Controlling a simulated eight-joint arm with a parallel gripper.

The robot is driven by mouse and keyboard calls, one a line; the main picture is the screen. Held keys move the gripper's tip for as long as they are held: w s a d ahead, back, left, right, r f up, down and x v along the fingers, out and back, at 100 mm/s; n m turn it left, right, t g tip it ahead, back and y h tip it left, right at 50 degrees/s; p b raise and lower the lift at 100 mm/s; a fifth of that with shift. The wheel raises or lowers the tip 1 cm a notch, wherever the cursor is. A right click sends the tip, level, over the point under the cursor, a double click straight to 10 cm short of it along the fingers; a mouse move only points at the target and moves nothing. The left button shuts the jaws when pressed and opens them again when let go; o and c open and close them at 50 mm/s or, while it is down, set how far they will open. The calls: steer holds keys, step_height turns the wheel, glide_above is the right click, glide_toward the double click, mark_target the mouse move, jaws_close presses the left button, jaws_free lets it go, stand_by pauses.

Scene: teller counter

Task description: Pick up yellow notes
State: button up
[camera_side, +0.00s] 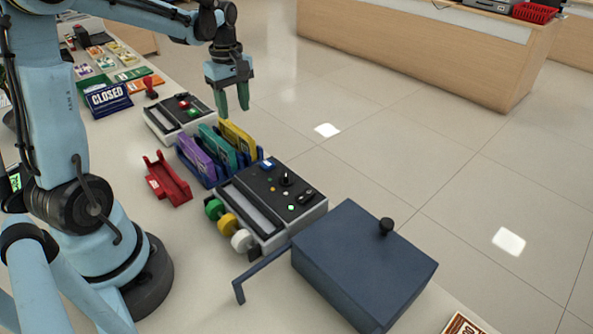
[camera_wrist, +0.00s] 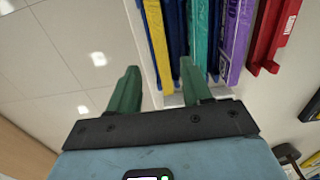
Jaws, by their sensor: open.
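The yellow notes (camera_side: 238,140) stand on edge in a blue rack (camera_side: 200,171), in the slot farthest from my arm's base. Teal notes (camera_side: 215,146) and purple notes (camera_side: 195,155) stand in the same rack. My gripper (camera_side: 232,106) is open and empty, above and behind the rack in the side view. In the wrist view the yellow notes (camera_wrist: 157,45) lie ahead of my green fingers (camera_wrist: 158,90), between their lines. The teal notes (camera_wrist: 201,38) and purple notes (camera_wrist: 236,40) are to the right. The fingers appear apart from the notes.
A grey-black machine (camera_side: 180,117) stands behind the rack, and another (camera_side: 275,200) with coloured rolls stands in front. A red holder (camera_side: 167,182) is to the left. A dark blue box (camera_side: 365,265) is at the front right. A CLOSED sign (camera_side: 108,100) stands at the back left.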

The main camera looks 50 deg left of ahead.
mark_target(235, 128)
step_height(235, 128, down, 3)
steer(key=shift+f, duration=0.2)
steer(key=shift+s+a+f, duration=0.1)
steer(key=shift+a+f, duration=0.1)
steer(key=shift+f, duration=1.1)
steer(key=shift+a+f, duration=0.15)
steer(key=shift+f, duration=1.15)
jaws_close()
